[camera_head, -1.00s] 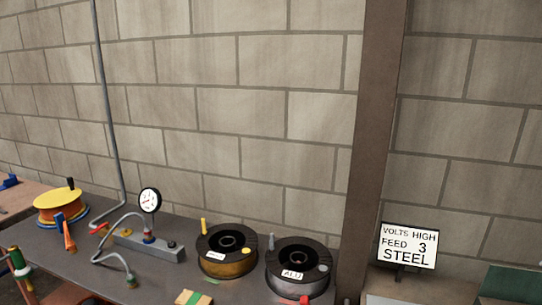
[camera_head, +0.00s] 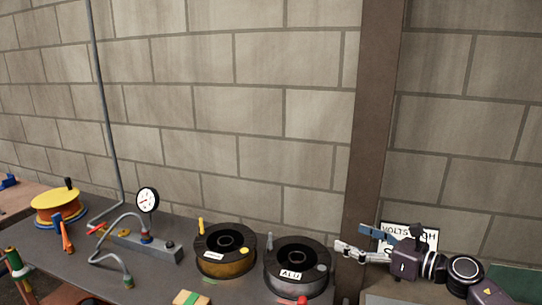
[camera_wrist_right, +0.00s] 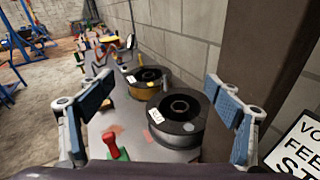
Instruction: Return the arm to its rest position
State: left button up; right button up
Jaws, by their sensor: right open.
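My right gripper (camera_head: 351,239) is in the lower right of the head view, its arm coming in from the right edge. Its fingers point left and are spread apart, with nothing between them. In the right wrist view the open fingers (camera_wrist_right: 160,92) frame the bench from left and right, with blue pads facing inward. The gripper stands in front of the sign and right of the black spool labelled ALU (camera_head: 297,270). That spool also shows between and beyond the fingers in the wrist view (camera_wrist_right: 178,126). My left gripper is in neither view.
A second spool (camera_head: 224,252), a pressure gauge (camera_head: 148,199) on a grey block and a yellow-orange reel (camera_head: 57,207) stand on the dark bench (camera_head: 165,277). A brown post (camera_head: 374,120) rises behind the gripper. The white sign (camera_head: 398,232) is partly covered.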

jog(key=s+d+f+n+g+h, duration=0.1)
jog(key=s+f+n+g+h, duration=0.1)
jog(key=s+f+n+h, duration=0.85)
jog(key=s+d+f+n+g+h, duration=0.1)
jog(key=s+f+n+h, duration=0.2)
jog(key=s+f+n, duration=1.35)
jog(key=s+a+r+n+g+y, duration=0.1)
jog(key=s+a+n+g, duration=0.15)
jog(key=s, duration=0.55)
jog(key=s+a+n+g+y, duration=0.1)
jog(key=s+g, duration=0.2)
jog(key=s, duration=0.5)
notch_tip(320, 180, down, 33)
jog(key=s+g+b, duration=0.1)
jog(key=s+b, duration=0.1)
jog(key=b, duration=0.4)
pick_arm(q)
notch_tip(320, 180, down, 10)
jog(key=b, duration=0.4)
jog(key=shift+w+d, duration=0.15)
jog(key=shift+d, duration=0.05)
pick_arm(e)
jog(key=s+d+f+g, duration=0.1)
jog(key=s+d+f, duration=0.2)
jog(key=s+f, duration=1.4)
notch_tip(320, 180, down, 3)
jog(key=shift+d+r, duration=0.15)
jog(key=shift+r, duration=0.05)
